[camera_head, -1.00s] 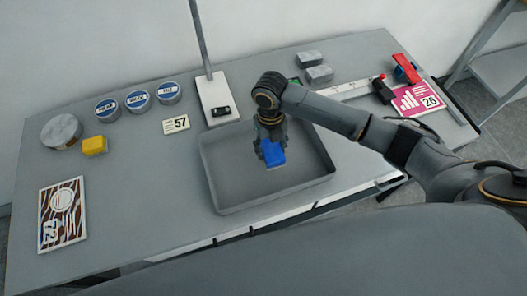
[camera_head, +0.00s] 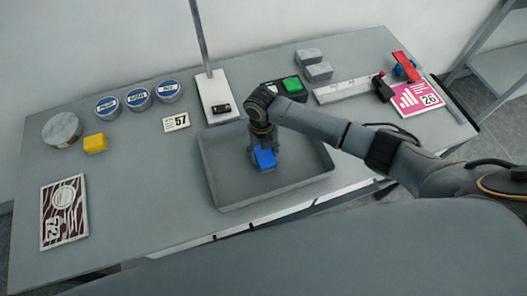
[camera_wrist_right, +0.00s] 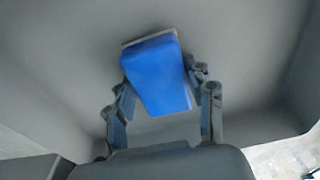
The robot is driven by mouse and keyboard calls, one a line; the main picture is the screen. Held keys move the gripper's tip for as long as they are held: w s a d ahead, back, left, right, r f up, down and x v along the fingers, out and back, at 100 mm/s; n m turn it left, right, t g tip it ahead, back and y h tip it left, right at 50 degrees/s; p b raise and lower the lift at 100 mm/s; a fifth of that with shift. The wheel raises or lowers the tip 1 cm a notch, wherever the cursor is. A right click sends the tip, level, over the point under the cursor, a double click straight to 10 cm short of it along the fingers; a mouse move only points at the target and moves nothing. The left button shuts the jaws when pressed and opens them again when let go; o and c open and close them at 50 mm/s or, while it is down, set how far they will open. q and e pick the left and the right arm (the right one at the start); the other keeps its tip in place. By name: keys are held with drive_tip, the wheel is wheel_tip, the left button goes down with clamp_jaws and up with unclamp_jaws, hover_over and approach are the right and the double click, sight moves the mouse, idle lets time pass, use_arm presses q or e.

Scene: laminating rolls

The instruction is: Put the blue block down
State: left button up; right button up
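The block is tilted in that view. Whether its underside touches the tray floor is unclear. My left gripper is out of view.
Beside the tray are a card marked 57 (camera_head: 176,122) and a white stand base (camera_head: 215,98). A yellow block (camera_head: 95,143) and several round tins (camera_head: 138,99) stand left. The front-left tabletop is mostly clear.

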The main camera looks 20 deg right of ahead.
drive_tip(key=o, duration=0.3)
drive_tip(key=shift+r, duration=0.1)
drive_tip(key=shift+w+r+b, duration=0.2)
drive_tip(key=shift+r+b, duration=0.05)
drive_tip(key=shift+r, duration=1.75)
drive_tip(key=shift+w+r+b, duration=0.15)
drive_tip(key=shift+r+b, duration=0.15)
drive_tip(key=shift+r, duration=1.75)
drive_tip(key=shift+w+r+b, duration=0.2)
drive_tip(key=shift+r+b, duration=0.05)
drive_tip(key=shift+r, duration=1.75)
